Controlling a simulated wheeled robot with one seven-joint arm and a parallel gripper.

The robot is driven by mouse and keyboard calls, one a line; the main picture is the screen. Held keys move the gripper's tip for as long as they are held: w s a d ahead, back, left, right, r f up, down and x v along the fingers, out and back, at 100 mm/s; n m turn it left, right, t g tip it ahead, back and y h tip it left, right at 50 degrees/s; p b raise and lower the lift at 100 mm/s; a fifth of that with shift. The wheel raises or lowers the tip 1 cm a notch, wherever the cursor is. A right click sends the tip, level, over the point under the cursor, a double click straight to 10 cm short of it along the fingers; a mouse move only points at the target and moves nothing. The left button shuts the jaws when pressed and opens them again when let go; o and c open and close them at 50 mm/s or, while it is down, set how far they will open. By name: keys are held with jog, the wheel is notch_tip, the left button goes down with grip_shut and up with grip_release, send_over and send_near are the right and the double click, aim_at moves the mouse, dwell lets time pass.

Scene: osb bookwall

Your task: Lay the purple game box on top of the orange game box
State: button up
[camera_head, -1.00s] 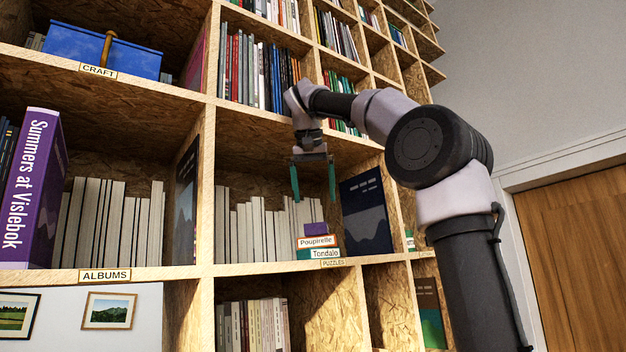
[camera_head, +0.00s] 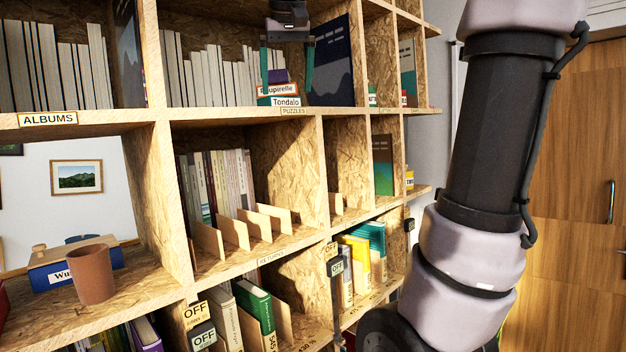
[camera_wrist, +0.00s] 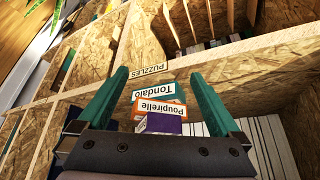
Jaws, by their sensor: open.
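The purple game box (camera_head: 277,76) rests on top of the orange game box (camera_head: 278,89), labelled Poupirelle, on the PUZZLES shelf. A teal box labelled Tondalo (camera_head: 285,102) lies beneath them. In the wrist view the purple box (camera_wrist: 163,124), orange box (camera_wrist: 160,107) and Tondalo box (camera_wrist: 158,91) show between the fingers. My gripper (camera_head: 287,78) is open, with one teal finger to each side of the stack in the picture; it also shows in the wrist view (camera_wrist: 158,76). No finger visibly grips a box. I cannot tell how far the fingers are from the stack in depth.
Pale books (camera_head: 205,72) stand left of the stack, and a dark blue book (camera_head: 331,62) stands to its right. The shelf's front edge (camera_head: 230,114) and uprights bound the compartment. A brown cup (camera_head: 92,275) stands on a lower shelf.

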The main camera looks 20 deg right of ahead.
jog(key=s+d+f+m+y, duration=0.1)
jog(key=s+f, duration=0.4)
jog(key=f, duration=0.8)
jog(key=s+d+f+m+t+y, duration=0.1)
jog(key=s+f+y, duration=0.2)
jog(key=f, duration=1)
jog(key=shift+s, duration=0.95)
